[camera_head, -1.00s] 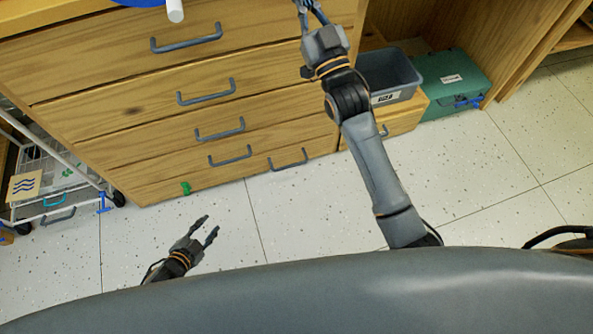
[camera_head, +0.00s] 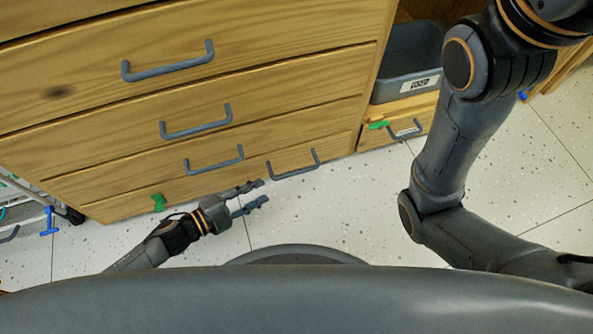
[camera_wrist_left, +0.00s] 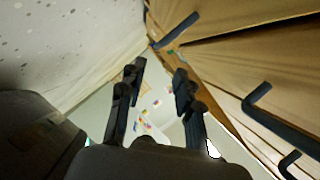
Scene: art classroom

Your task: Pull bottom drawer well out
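The wooden drawer unit (camera_head: 110,140) fills the upper left of the head view. Its lowest front bears a grey bar handle (camera_head: 293,165) towards the right and a green clip (camera_head: 158,202) towards the left. That front looks closed, level with those above. My left gripper (camera_head: 257,193) is open and empty, just left of and below that handle, apart from it. In the left wrist view, its two fingers (camera_wrist_left: 157,75) are spread, with a grey handle (camera_wrist_left: 176,30) beyond them, probably the same one. My right arm crosses the right side; its gripper is outside the view.
Higher drawers carry grey handles (camera_head: 214,160) that stick out above my left gripper. A grey bin (camera_head: 412,60) sits on a small wooden drawer (camera_head: 400,128) at the right. A wheeled rack (camera_head: 30,205) stands at the left. The speckled floor (camera_head: 345,205) in front is clear.

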